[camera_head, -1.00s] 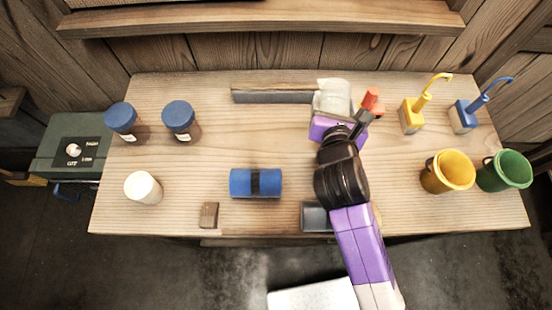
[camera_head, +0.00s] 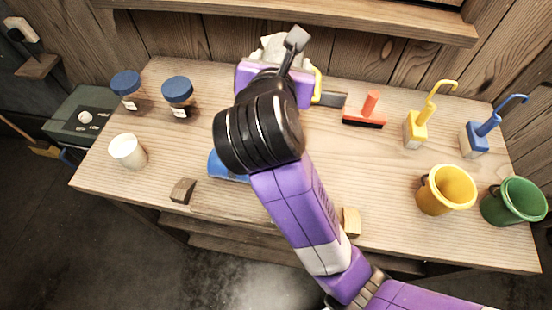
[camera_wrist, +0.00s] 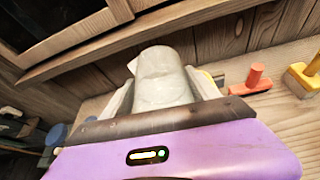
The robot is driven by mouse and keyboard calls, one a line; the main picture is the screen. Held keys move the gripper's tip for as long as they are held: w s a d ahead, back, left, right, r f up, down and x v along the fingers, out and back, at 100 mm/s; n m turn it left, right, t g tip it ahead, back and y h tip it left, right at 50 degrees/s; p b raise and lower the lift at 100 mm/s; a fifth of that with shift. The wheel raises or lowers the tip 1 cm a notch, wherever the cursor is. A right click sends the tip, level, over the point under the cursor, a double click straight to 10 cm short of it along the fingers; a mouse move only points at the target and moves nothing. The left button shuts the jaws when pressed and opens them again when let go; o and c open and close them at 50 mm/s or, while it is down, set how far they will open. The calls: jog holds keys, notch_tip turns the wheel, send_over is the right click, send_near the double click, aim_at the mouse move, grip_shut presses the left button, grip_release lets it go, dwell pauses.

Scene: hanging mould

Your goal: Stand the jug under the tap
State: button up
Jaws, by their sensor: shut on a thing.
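My gripper (camera_wrist: 163,92) is shut on a pale grey-white jug (camera_wrist: 160,65), with a finger on either side of it. In the head view the jug (camera_head: 273,43) shows beyond my purple gripper, over the back of the bench.
A red-orange T-shaped tool (camera_head: 368,112) lies right of the jug. Yellow (camera_head: 446,190) and green (camera_head: 513,202) buckets stand at the front right. Two blue-lidded jars (camera_head: 178,93) and a white cup (camera_head: 128,151) stand left.

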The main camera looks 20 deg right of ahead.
jog(key=shift+s+a+r, duration=0.25)
jog(key=shift+s+r, duration=0.05)
jog(key=shift+r, duration=0.15)
notch_tip(320, 180, down, 20)
jog(key=shift+r+b, duration=0.2)
jog(key=shift+b, duration=0.35)
jog(key=shift+f, duration=0.15)
jog(key=o, duration=1.6)
jog(key=shift+r, duration=0.2)
jog(key=v, duration=1.2)
jog(key=shift+b, duration=0.4)
jog(key=shift+a+f, duration=0.1)
jog(key=shift+a, duration=0.05)
